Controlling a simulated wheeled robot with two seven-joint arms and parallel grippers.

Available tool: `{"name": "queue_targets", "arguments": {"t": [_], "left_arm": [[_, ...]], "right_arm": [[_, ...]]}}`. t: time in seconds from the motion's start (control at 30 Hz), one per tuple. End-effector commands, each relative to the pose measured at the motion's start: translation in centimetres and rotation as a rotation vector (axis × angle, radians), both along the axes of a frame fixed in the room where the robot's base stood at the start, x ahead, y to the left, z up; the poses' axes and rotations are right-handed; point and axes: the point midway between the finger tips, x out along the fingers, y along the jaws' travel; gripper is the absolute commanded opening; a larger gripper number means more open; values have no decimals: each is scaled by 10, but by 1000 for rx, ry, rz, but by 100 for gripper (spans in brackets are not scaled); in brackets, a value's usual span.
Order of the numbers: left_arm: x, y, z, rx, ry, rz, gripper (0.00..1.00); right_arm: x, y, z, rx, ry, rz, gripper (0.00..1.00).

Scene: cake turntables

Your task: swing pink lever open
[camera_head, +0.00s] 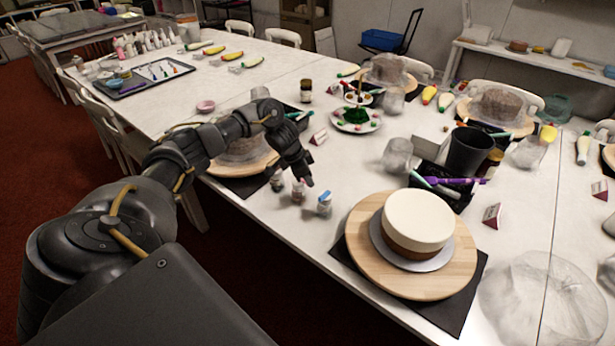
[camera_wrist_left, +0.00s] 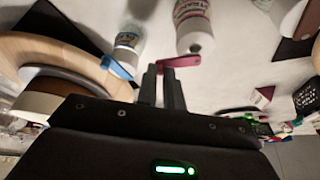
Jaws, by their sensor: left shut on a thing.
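My left gripper (camera_head: 306,178) hangs over the small bottles near the table's front edge. In the left wrist view its two fingers (camera_wrist_left: 160,72) are close together, shut on the pink lever (camera_wrist_left: 183,61) at their tips. The lever sticks out flat beside the white cap of a bottle with pink lettering (camera_wrist_left: 191,24). This bottle also shows in the head view (camera_head: 298,193), below the gripper. The lever itself is too hidden to make out in the head view. My right gripper is not in view.
A bottle with a blue lever (camera_head: 324,205) stands just right. Another small bottle (camera_head: 277,184) stands left. A cake (camera_head: 418,220) sits on a wooden turntable (camera_head: 452,279) to the right. A black caddy (camera_head: 462,197) stands behind it. Bare table lies between the bottles and turntable.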

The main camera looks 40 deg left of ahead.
Motion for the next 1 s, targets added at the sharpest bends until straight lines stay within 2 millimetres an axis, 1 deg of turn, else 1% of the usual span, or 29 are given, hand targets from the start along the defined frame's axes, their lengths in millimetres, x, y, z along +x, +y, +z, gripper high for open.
{"name": "queue_targets", "arguments": {"t": [0.03, 0.1, 0.2, 0.3, 0.63, 0.67, 0.8, 1.0], "left_arm": [[0, -2, 7, -1, 5, 31, 0], [2, -3, 7, -1, 7, 82, 0], [5, -3, 6, -2, 5, 143, 0], [6, -3, 3, -2, 4, 181, 0], [7, -3, 0, -1, 2, 190, 0], [7, -3, 0, -1, 2, 190, 13], [7, -3, 0, -1, 2, 190, 31], [7, -2, 0, -1, 2, 190, 32]], "right_arm": [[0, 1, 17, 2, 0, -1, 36], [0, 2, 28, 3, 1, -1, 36], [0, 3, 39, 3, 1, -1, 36], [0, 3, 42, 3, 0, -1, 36], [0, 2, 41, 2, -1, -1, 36], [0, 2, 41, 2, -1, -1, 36], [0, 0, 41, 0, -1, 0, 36], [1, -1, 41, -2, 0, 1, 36]]}}
